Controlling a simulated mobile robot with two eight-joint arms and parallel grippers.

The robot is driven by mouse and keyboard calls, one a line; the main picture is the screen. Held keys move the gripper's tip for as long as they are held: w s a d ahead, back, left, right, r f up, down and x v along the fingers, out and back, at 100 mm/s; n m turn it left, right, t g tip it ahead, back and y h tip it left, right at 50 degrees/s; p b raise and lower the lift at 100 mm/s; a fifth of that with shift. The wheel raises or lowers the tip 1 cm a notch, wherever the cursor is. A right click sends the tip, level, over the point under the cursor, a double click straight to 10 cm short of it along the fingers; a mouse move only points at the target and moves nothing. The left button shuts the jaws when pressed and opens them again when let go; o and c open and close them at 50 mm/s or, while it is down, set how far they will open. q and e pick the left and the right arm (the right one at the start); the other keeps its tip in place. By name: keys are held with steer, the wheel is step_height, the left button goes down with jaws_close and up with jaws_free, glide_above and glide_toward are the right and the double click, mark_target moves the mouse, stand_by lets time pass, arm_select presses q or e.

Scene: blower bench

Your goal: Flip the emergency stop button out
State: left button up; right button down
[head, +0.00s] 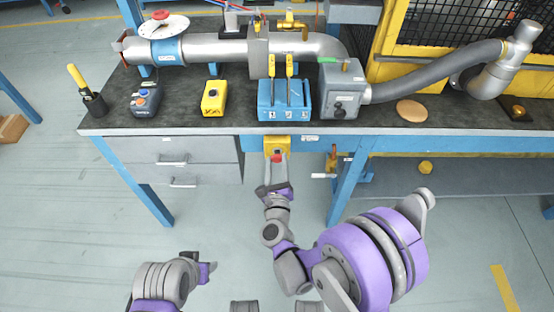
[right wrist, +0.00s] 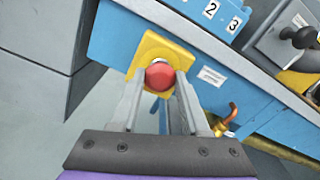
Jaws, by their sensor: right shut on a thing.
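The red emergency stop button (head: 277,157) sits on a yellow box (head: 277,142) on the front of the bench, below the tabletop edge. In the right wrist view the round red button (right wrist: 160,75) shows in front of its yellow box (right wrist: 152,48). My right gripper (head: 275,164) is at the button, its two fingers on either side of it, shut on it. The finger contact is partly hidden. My left gripper (head: 208,272) is low at the left, away from the bench; its opening cannot be made out.
The bench top (head: 185,118) holds a yellow button box (head: 214,97), a dark box with a blue button (head: 145,97), a blue numbered block (head: 285,103) and a grey valve box (head: 342,93). Drawers (head: 185,160) are left of the button; a brass valve (head: 332,158) is right. Floor in front is open.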

steer(key=shift+c, duration=1.9)
jaws_free()
steer(key=shift+s, duration=0.1)
steer(key=s+b, duration=0.1)
steer(key=s, duration=0.9)
steer(key=shift+s, duration=0.35)
steer(key=shift+r, duration=0.1)
